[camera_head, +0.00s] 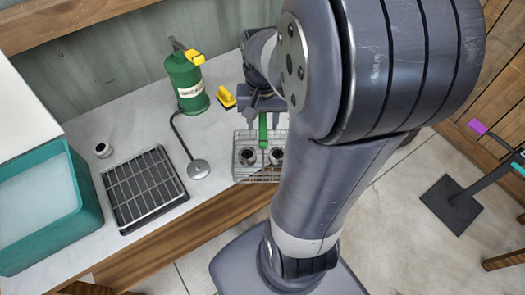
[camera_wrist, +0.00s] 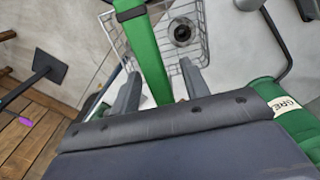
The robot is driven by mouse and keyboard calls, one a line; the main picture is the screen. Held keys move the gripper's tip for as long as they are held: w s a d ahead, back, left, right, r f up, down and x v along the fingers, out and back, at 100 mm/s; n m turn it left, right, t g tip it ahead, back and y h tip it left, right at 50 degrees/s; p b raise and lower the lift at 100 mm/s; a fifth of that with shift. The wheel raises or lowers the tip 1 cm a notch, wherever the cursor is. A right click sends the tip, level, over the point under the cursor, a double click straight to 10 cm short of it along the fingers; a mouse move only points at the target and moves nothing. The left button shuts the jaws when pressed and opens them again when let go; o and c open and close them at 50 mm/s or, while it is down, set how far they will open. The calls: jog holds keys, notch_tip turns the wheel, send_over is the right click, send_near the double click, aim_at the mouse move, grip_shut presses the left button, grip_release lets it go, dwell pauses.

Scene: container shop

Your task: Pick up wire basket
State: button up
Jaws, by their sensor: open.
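The wire basket (camera_head: 243,172) stands at the front edge of the counter, with dark round metal parts inside. Its green handle (camera_head: 263,131) stands up over the middle. My gripper (camera_head: 263,123) is open and right above the basket, pointing down. In the wrist view the green handle (camera_wrist: 147,55) passes between the two spread fingers of my gripper (camera_wrist: 160,69), and the basket's wire mesh (camera_wrist: 201,25) lies beyond them. I cannot tell whether a finger touches the handle. My arm hides the basket's right side in the head view.
A green can (camera_head: 188,83) and a yellow brush (camera_head: 226,97) stand behind.

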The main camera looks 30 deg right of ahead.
notch_tip(320, 180, down, 2)
jog(key=shift+f, duration=0.1)
grip_shut()
dwell(0.5)
